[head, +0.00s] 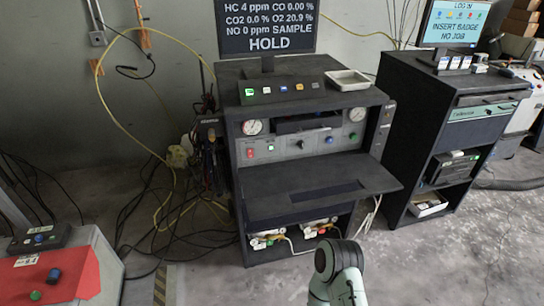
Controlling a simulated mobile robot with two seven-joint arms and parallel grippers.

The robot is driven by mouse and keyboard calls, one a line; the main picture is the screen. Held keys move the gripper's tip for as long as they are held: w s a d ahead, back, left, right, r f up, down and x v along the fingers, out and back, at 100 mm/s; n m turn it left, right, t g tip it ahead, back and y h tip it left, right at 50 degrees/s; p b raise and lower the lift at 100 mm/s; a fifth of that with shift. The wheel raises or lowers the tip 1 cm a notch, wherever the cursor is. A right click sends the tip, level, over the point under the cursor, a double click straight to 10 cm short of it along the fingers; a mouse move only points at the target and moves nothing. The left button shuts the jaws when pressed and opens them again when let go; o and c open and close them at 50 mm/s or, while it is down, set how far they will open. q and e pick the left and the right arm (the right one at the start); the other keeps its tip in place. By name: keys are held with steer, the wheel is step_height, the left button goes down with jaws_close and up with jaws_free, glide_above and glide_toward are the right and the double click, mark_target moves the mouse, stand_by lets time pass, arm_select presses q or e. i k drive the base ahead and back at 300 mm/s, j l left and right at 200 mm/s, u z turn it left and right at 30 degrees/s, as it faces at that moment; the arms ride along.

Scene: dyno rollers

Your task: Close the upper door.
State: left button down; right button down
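The dark analyzer cabinet (238,165) stands in the middle of the head view. Its upper door (290,178), a wide dark panel with a slot-like recess, is folded down and sticks out toward me like a shelf. Above it the upper compartment is exposed, with two round gauges (252,127) and a panel of knobs and buttons (290,147). One of my arm's links shows at the bottom, in front of the cabinet and apart from the door. Neither gripper shows.
The open lower bay below the door holds fittings and hoses (268,239). A white tray (347,79) lies on the cabinet top. A second dark cabinet (403,95) stands to the right, a red-topped unit (50,275) at lower left. Cables lie on the floor at left.

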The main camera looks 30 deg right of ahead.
mark_target(266, 193)
steer(key=i+j+z, duration=0.1)
steer(key=j, duration=0.25)
steer(key=i+j+z, duration=0.1)
steer(key=i+j, duration=0.15)
steer(key=i+j+z, duration=0.1)
steer(key=j, duration=0.35)
steer(key=z, duration=1.15)
steer(key=i+j, duration=0.05)
